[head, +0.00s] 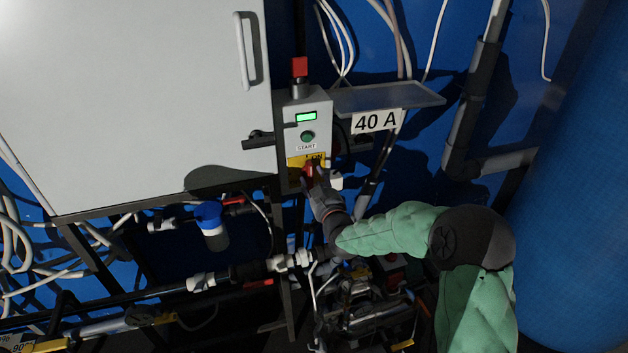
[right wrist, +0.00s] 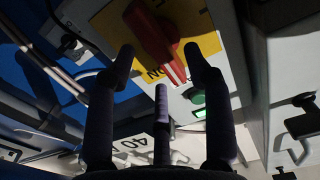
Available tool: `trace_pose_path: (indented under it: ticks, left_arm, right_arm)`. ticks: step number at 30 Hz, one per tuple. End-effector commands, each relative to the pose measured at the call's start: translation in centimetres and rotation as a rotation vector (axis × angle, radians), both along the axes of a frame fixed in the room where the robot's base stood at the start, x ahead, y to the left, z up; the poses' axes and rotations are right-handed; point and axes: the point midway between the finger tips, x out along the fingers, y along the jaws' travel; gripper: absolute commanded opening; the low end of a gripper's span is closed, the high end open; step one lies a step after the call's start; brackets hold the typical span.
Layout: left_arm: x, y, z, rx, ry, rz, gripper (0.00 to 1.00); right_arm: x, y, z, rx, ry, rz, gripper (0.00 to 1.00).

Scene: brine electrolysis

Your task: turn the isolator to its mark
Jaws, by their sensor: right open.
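The isolator is a red rotary handle (right wrist: 152,38) on a yellow plate (right wrist: 198,45), on the lower front of a small grey control box (head: 318,113). In the head view the red handle (head: 307,173) is partly hidden by my right gripper (head: 316,180). The right wrist view shows the dark fingers of my right gripper (right wrist: 162,75) spread open, pointing at the handle with a gap around it. The plate carries printed letters ending in N, partly hidden by a finger. My left gripper is not in view.
The box also has a green START button (head: 308,136), a lit green display (head: 306,117) and a red lamp (head: 299,66). A shelf (head: 390,97) with a "40 A" label (head: 376,121) juts out to its right. A large grey cabinet (head: 130,100) stands left. Pipes run below.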

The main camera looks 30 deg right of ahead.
Motion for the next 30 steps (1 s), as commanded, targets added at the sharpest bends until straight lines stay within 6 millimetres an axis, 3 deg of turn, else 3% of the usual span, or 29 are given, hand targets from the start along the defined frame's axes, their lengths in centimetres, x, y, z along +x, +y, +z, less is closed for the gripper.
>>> trace_pose_path:
  ticks: [6, 14, 20, 30]
  left_arm:
    - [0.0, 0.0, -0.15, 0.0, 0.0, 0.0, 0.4]
    - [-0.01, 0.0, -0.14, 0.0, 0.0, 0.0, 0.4]
    - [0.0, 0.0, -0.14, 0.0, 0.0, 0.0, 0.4]
    - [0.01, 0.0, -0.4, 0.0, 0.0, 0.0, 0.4]
  right_arm:
    - [1.26, -0.28, 0.04, 0.0, -0.001, 0.0, 0.52]
    - [1.34, -0.31, 0.06, 0.0, -0.001, 0.0, 0.52]
    - [1.32, -0.31, 0.05, 0.0, -0.001, 0.0, 0.01]
    - [1.33, -0.27, -0.01, -0.021, 0.004, 0.0, 0.0]
